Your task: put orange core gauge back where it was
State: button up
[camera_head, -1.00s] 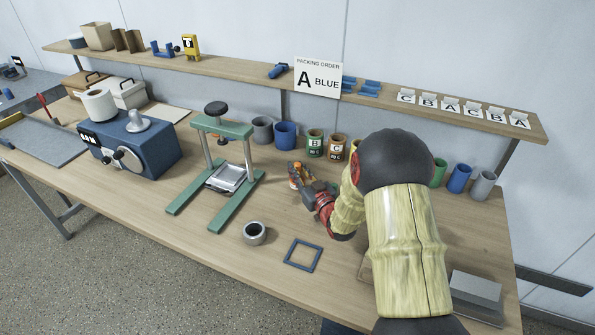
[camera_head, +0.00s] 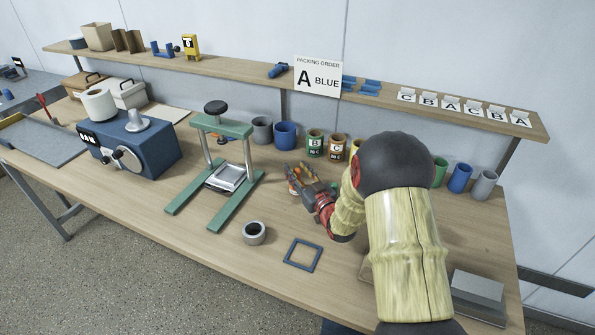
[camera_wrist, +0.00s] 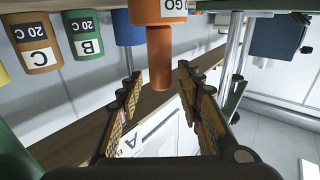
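The orange core gauge (camera_wrist: 159,57) has a wide base marked "GO" and a narrower cylinder. It shows upside down in the wrist view, and in the head view its base (camera_head: 293,188) stands on the table right of the green press, partly hidden by my gripper. My gripper (camera_head: 302,176) is open. In the wrist view its fingertips (camera_wrist: 160,85) are spread on either side of the narrow cylinder's line, with a visible gap on both sides and nothing held.
The green press (camera_head: 218,165) stands left of my gripper. Cups stand behind, including the green B cup (camera_head: 315,143) and orange C cup (camera_head: 337,147). A grey ring (camera_head: 254,233) and blue frame (camera_head: 302,254) lie in front. A shelf (camera_head: 240,80) runs above the cups.

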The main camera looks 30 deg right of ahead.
jog(key=shift+s+a+f, duration=0.1)
jog(key=shift+s+f, duration=0.1)
jog(key=shift+f, duration=0.5)
jog(key=shift+w+r+p, duration=0.1)
jog(key=shift+r+p, duration=0.45)
jog(key=shift+p, duration=0.2)
jog(key=s+p, duration=0.2)
jog(key=s, duration=0.9)
jog(key=s+a+r+g+h, duration=0.1)
jog(key=s+a+r+g, duration=0.15)
jog(key=r, duration=0.35)
jog(key=s+a+r+g+h, duration=0.1)
jog(key=a+r+g, duration=0.3)
jog(key=r, duration=0.3)
jog(key=s+a+r+g, duration=0.1)
jog(key=s+a+g, duration=0.1)
jog(key=s+a, duration=0.2)
jog(key=s+a+r+g+y, duration=0.1)
jog(key=s+a, duration=0.3)
jog(key=s, duration=0.7)
jog(key=s+a+r+g+y, duration=0.1)
jog(key=s+a+r+g, duration=0.1)
jog(key=s, duration=0.6)
jog(key=a+g, duration=0.1)
jog(key=a, duration=0.1)
jog(key=shift+s+a, duration=0.2)
jog(key=shift+a, duration=0.15)
